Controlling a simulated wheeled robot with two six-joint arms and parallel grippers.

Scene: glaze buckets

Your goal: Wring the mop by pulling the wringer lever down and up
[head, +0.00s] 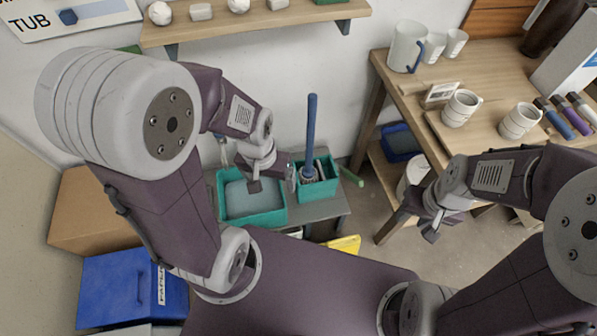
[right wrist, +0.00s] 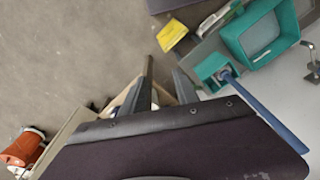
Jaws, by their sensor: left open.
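The mop stands upright with its blue handle (head: 312,125) rising from a small teal wringer bucket (head: 330,185). The handle also shows in the right wrist view (right wrist: 270,118), slanting from the teal bucket (right wrist: 212,68). A larger teal tub (head: 278,217) holding grey liquid is just left of it. My left gripper (head: 272,187) is open over the tub's right side, left of the mop, with its fingers close to the wringer bucket. I cannot clearly make out the wringer lever. My right gripper (head: 434,233) is off to the right, open and empty, its fingers apart in the right wrist view (right wrist: 167,88).
The buckets stand on a low grey bench (head: 335,208). A yellow object (head: 345,244) lies in front. A wooden table (head: 405,82) with mugs stands at the right. A cardboard box (head: 85,215) and blue bin (head: 115,290) are at the left.

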